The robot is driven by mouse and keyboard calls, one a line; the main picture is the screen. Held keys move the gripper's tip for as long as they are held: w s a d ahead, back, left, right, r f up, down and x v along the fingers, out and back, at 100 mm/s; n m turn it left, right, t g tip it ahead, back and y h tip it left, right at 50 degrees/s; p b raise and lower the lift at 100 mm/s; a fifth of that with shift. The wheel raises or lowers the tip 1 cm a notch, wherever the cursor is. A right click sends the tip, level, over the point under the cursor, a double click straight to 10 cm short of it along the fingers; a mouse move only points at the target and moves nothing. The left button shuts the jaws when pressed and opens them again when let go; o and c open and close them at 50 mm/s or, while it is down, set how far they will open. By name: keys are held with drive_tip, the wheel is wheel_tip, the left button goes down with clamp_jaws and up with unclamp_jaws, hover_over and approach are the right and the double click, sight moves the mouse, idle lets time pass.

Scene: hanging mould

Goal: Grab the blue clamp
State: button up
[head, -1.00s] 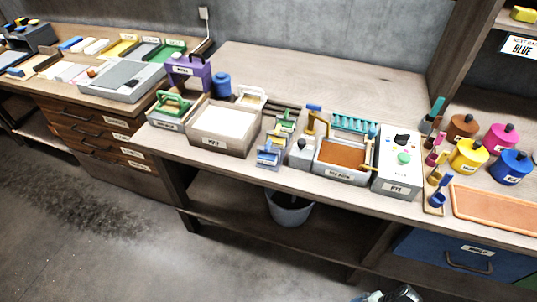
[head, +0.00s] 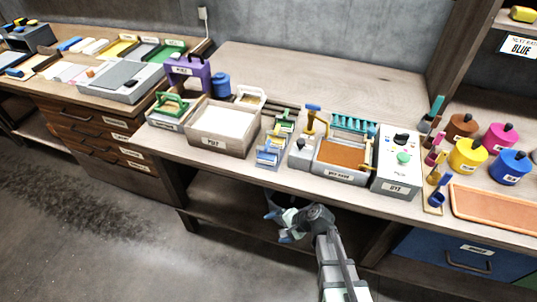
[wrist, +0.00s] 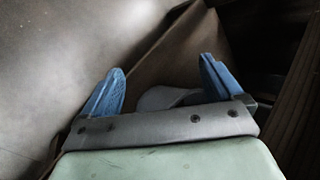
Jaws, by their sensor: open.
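A blue clamp (head: 268,156) sits at the front of a small grey rack (head: 259,163) on the bench, between the vat bin and the mould tray. Green clamps (head: 286,122) sit behind it in the same row. My gripper (head: 282,236) is in front of the bench, below the level of its top and well short of the clamp. In the wrist view my gripper (wrist: 160,78) shows two blue fingers spread apart with nothing between them. The clamp does not show clearly in the wrist view.
The bench's front edge (head: 225,160) lies between my gripper and the clamp. A white-filled bin (head: 228,146) stands left of the rack, and a tray with brown content (head: 341,156) stands right. A grey vat box (head: 399,175) is farther right. Open floor lies in front.

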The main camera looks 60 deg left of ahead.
drive_tip(key=s+a+r+n+g+h, duration=0.1)
drive_tip(key=s+a+r+n, duration=0.1)
drive_tip(key=s+a+r, duration=0.8)
drive_tip(key=s+a+r+n+g, duration=0.1)
drive_tip(key=s+a+r+n, duration=0.1)
drive_tip(key=s+a+r, duration=0.6)
wheel_tip(320, 180, up, 19)
drive_tip(key=n+t+h, duration=0.2)
drive_tip(key=t+h, duration=0.3)
drive_tip(key=t, duration=0.3)
hover_over(268, 144)
wheel_tip(268, 144, down, 14)
drive_tip(key=shift+a+r, duration=0.1)
drive_tip(key=shift+r, duration=0.15)
drive_tip(key=shift+c, duration=0.4)
drive_tip(key=c, duration=0.8)
